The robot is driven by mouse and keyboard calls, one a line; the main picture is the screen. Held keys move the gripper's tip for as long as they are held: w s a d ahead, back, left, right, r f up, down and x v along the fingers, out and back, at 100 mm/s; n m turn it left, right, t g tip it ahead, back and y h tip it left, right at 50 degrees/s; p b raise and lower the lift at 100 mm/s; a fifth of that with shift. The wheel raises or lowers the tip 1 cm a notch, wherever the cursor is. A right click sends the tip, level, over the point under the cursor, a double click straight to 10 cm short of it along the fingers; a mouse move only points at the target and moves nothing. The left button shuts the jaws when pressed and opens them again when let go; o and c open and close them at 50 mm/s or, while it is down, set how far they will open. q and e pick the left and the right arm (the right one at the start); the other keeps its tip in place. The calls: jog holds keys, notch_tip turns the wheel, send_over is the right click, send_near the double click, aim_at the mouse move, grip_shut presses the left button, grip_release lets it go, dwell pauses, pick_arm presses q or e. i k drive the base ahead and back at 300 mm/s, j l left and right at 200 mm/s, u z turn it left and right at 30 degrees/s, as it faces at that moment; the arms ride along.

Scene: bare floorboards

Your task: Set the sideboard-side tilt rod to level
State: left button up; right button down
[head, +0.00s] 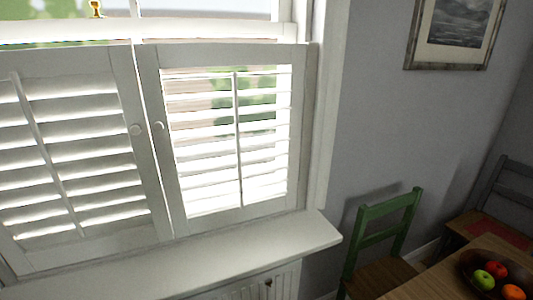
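Two white louvred shutter panels cover the lower window. The left panel's tilt rod (46,154) runs down the middle of its slats (95,146); these look tilted, with narrow bright gaps. The right panel's tilt rod (238,140) stands in front of slats (205,148) that look more open, with green and brown showing between them. Neither gripper is in view.
A white sill (250,246) juts out below the shutters, above a radiator (285,282). A green chair (385,235), a wooden table with a fruit bowl (470,262) and a grey chair (515,190) stand at right. A framed picture (455,30) hangs on the wall.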

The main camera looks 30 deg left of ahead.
aim_at(15, 79)
jog(key=i+u, duration=0.1)
jog(key=u, duration=0.3)
jog(key=i+u, duration=0.1)
jog(key=u, duration=0.25)
jog(key=i+u, duration=0.15)
jog(key=u, duration=1.6)
